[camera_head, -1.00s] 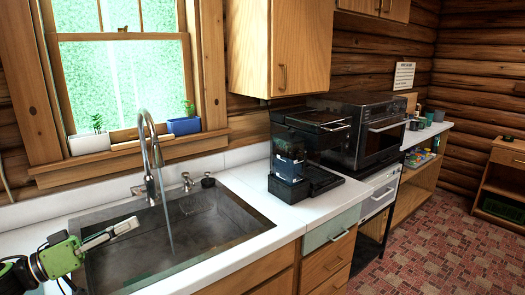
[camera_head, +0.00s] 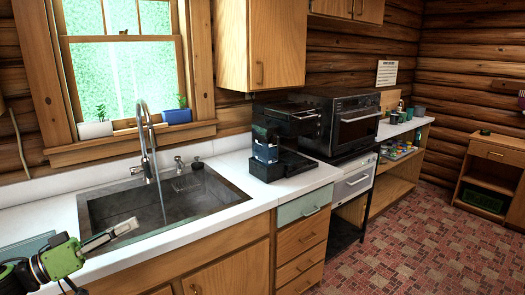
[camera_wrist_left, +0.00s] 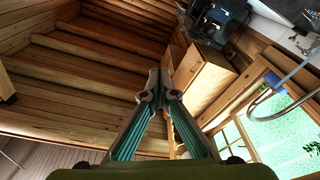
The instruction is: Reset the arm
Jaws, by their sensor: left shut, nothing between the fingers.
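My left gripper (camera_head: 127,227) is at the lower left in the head view, at the front left of the sink (camera_head: 165,190). Its green and black wrist enters from the left edge. In the left wrist view the two fingers (camera_wrist_left: 159,78) meet at their tips, shut and empty. My right gripper is not in view.
Water runs from the faucet (camera_head: 146,140) into the sink. A black coffee machine (camera_head: 283,140) and a microwave (camera_head: 345,125) stand farther right. Wooden drawers (camera_head: 300,243) sit below the white counter. The brick-patterned floor (camera_head: 410,235) at the right is clear.

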